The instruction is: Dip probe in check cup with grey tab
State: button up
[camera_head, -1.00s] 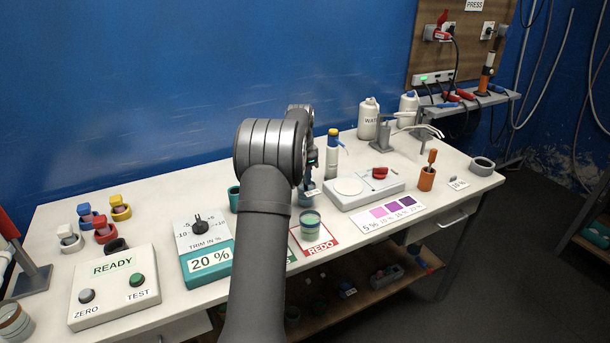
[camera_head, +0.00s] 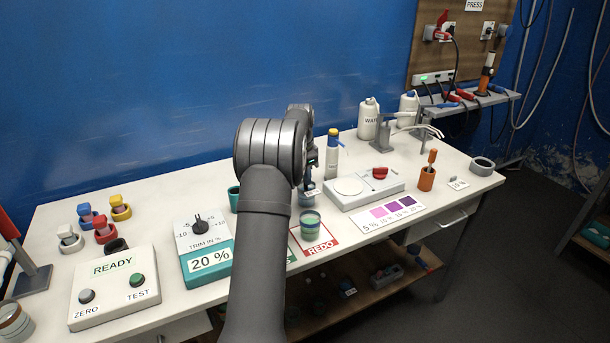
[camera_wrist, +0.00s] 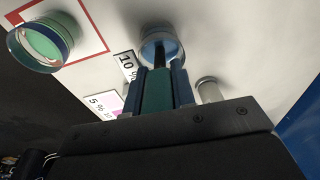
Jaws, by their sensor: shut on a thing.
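My gripper (camera_wrist: 158,88) is shut on a green probe with a dark rod. In the wrist view the probe (camera_wrist: 158,92) points at a small clear cup (camera_wrist: 173,49) with bluish contents. The rod overlaps the cup's mouth; I cannot tell how deep its tip is. A "10 %" label (camera_wrist: 126,64) lies beside this cup. In the head view the same cup (camera_head: 306,199) stands under my gripper, mostly hidden by my arm. No grey tab is clearly visible on it. A green-filled cup (camera_head: 310,222) stands on the red-edged REDO square.
A white balance-like unit (camera_head: 365,191) with a red knob and an orange holder (camera_head: 427,179) stand to the right. A wash bottle (camera_head: 332,160) is close behind the gripper. The READY box (camera_head: 115,285) and several coloured rings are at the left.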

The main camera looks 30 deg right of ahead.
jog(key=shift+r, duration=5.45)
